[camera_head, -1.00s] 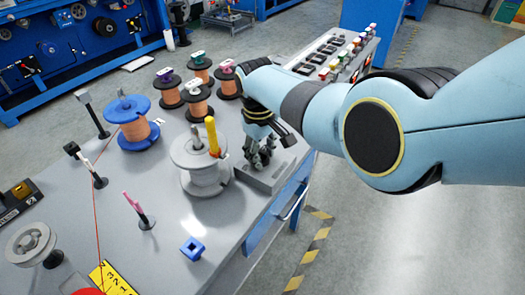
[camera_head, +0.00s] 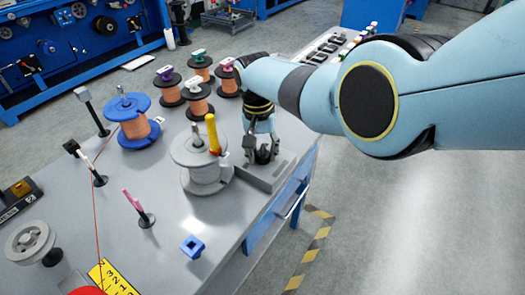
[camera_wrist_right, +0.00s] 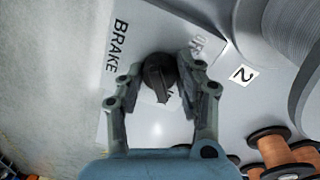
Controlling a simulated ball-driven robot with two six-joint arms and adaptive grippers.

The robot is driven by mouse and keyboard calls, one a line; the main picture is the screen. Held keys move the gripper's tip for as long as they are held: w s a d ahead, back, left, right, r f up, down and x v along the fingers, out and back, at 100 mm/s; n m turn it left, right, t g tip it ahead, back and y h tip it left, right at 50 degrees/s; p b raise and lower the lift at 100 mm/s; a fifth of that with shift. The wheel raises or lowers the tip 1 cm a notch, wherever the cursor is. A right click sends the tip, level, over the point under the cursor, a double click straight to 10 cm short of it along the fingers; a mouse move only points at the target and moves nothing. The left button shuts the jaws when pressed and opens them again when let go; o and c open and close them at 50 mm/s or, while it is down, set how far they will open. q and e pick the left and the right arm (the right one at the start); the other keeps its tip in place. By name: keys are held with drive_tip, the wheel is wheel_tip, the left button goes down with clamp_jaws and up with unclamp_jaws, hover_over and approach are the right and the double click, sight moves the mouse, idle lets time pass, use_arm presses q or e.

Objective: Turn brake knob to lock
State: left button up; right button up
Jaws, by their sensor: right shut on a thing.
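The dark brake knob (camera_wrist_right: 160,74) sits on a pale plate (camera_wrist_right: 125,45) marked BRAKE in the right wrist view. My right gripper (camera_wrist_right: 157,85) has its two fingers around the knob and is shut on it. In the head view my right gripper (camera_head: 263,152) reaches down onto the grey brake box (camera_head: 272,176) near the table's right edge, and the knob is hidden there. A second word on the plate is partly covered by a finger. My left gripper is not in view.
A grey-white spool (camera_head: 205,176) with a yellow-handled piece stands just left of my right gripper. A blue spool (camera_head: 135,125) and several copper spools (camera_head: 197,101) stand further back. A small blue block (camera_head: 192,247) lies nearer the front.

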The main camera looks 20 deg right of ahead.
sight(259, 153)
drive_tip(key=shift+m, duration=0.5)
idle(0.3)
drive_tip(key=o, duration=1.1)
drive_tip(key=shift+o, duration=0.2)
drive_tip(key=shift+r, duration=0.1)
wheel_tip(259, 153, up, 12)
drive_tip(key=shift+w+a, duration=0.25)
drive_tip(key=shift+a, duration=0.1)
